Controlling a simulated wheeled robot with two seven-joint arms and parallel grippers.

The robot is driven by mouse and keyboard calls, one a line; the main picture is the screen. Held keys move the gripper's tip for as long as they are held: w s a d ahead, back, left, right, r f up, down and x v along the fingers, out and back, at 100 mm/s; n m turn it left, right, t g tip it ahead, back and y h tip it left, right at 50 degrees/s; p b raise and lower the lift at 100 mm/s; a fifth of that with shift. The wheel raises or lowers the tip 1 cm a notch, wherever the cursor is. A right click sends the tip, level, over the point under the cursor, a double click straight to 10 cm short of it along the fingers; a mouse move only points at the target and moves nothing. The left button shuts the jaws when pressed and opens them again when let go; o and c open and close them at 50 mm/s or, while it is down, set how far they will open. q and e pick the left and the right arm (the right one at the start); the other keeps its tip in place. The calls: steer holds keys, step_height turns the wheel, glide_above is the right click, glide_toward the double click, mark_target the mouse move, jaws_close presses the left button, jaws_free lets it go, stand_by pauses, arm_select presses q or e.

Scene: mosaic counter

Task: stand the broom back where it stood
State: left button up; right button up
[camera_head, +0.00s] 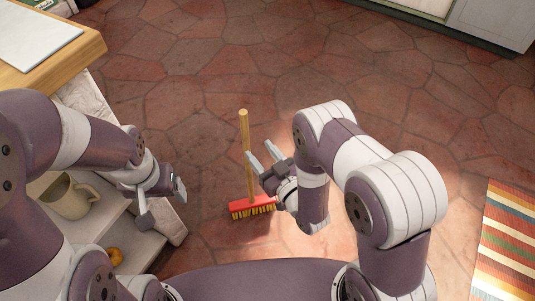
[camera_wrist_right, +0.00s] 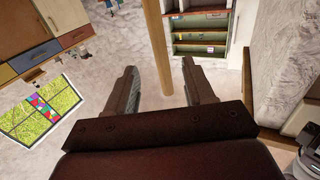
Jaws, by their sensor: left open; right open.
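The broom (camera_head: 247,160) stands on the tiled floor with its light wooden handle up and its red head (camera_head: 251,206) and yellow bristles down. My right gripper (camera_head: 261,156) is open beside the handle, partway up. In the right wrist view the handle (camera_wrist_right: 155,40) shows between the two open fingers (camera_wrist_right: 165,88); neither finger visibly grips it. My left gripper (camera_head: 163,204) is open and empty, left of the broom, near the shelf unit's edge.
At the left, a wooden counter (camera_head: 82,50) has pale shelves below it, holding a mug (camera_head: 70,198) and an orange fruit (camera_head: 115,256). A striped rug (camera_head: 505,245) lies at the right. The floor (camera_head: 190,90) behind the broom is clear.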

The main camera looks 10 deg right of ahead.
steer(key=w+d+r+m+g+h, duration=0.2)
steer(key=w+d+g+h, duration=0.1)
steer(key=d+g+h, duration=0.4)
steer(key=s+d+r+m+g, duration=0.1)
steer(key=s+d+r+g, duration=0.1)
steer(key=s, duration=0.3)
steer(key=s+d+r+m+g+h, duration=0.1)
steer(key=s+d+r+g, duration=0.2)
steer(key=s, duration=0.3)
steer(key=s+d+r+m+g, duration=0.1)
steer(key=s+d+r+g, duration=0.1)
steer(key=s, duration=0.3)
steer(key=shift+s+d+r, duration=0.15)
steer(key=shift+s+r, duration=0.2)
steer(key=shift+r, duration=0.1)
